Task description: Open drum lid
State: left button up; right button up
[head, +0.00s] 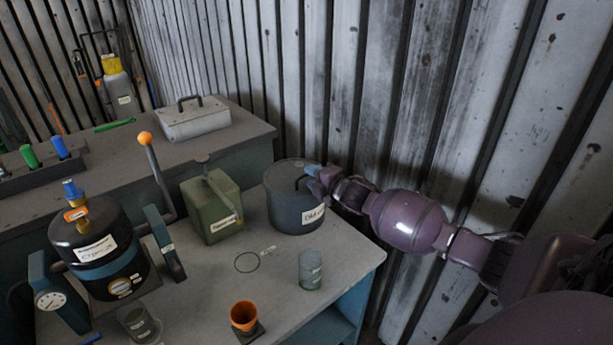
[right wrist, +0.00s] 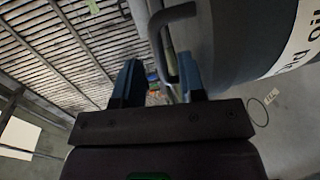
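The drum (head: 293,212) is a dark grey-blue round can with a white label, standing at the back right of the workbench. Its lid (head: 287,169) is on top, with a dark bent handle (head: 301,182) near the right side. In the right wrist view the drum (right wrist: 235,45) fills the upper right, and the handle (right wrist: 168,45) shows just ahead of the fingertips, close to the right finger. My right gripper (head: 314,177) reaches in from the right at the lid's edge. Its two blue fingers (right wrist: 160,82) are apart with nothing clearly held. Contact with the handle cannot be told. My left gripper is out of view.
A green square canister (head: 211,208) stands left of the drum. A clear cup (head: 310,270) and an orange cup (head: 244,316) stand in front. The corrugated wall (head: 440,100) is close behind my right arm.

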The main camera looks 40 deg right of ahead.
jog(key=shift+x, duration=1.55)
grip_shut()
